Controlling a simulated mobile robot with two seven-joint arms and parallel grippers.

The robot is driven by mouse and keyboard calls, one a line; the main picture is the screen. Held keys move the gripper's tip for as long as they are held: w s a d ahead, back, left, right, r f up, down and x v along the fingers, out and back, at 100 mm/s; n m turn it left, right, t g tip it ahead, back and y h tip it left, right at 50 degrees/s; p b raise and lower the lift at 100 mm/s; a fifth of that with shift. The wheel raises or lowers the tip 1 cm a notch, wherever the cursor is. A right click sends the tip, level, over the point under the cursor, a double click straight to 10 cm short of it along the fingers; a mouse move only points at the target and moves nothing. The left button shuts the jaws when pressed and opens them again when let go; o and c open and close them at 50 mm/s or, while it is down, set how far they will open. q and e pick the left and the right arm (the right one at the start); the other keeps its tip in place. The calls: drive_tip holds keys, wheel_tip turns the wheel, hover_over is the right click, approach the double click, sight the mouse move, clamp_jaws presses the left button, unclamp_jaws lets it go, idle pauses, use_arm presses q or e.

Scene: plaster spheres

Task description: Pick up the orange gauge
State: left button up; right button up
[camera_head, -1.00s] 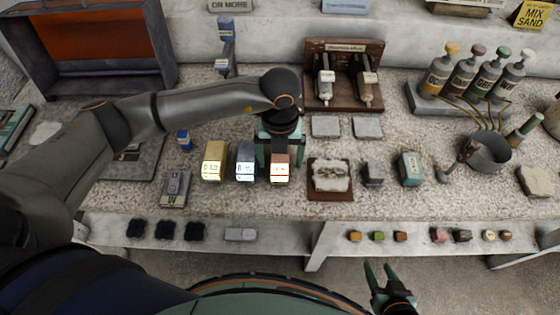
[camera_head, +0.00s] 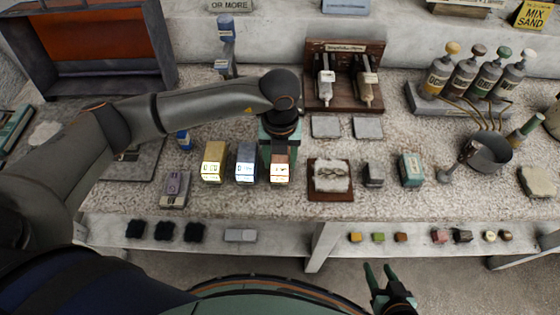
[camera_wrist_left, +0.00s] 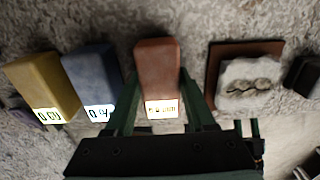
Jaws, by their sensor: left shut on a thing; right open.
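The orange gauge (camera_head: 280,170) is a small orange-brown block with a lit display on its front end. It is at the right end of a row of three gauges on the speckled worktop. My left gripper (camera_head: 279,152) comes from above and is shut on it, with a green finger on each side. The left wrist view shows the orange gauge (camera_wrist_left: 158,70) between the two fingers (camera_wrist_left: 160,92). I cannot tell whether it is clear of the worktop. My right gripper (camera_head: 377,275) is open and empty, low in front of the bench.
A blue gauge (camera_head: 246,163) and a yellow gauge (camera_head: 213,162) stand close to the left. A brown tray with a pale plaster piece (camera_head: 331,175) lies close to the right. A wooden rack (camera_head: 342,96) stands behind. The worktop's front strip is mostly clear.

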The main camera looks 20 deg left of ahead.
sight(281, 159)
use_arm(q)
clamp_jaws()
drive_tip(key=shift+r, duration=0.1)
drive_tip(key=shift+r+p, duration=0.2)
drive_tip(key=shift+p, duration=0.1)
drive_tip(key=shift+r, duration=0.25)
wheel_tip(281, 159, up, 3)
drive_tip(key=shift+d+r, duration=0.1)
drive_tip(key=shift+d, duration=0.05)
drive_tip(key=s+d+r+b, duration=0.2)
drive_tip(key=s+d+r, duration=0.7)
drive_tip(key=d, duration=0.1)
drive_tip(key=shift+s+r, duration=0.15)
drive_tip(key=shift+d, duration=0.1)
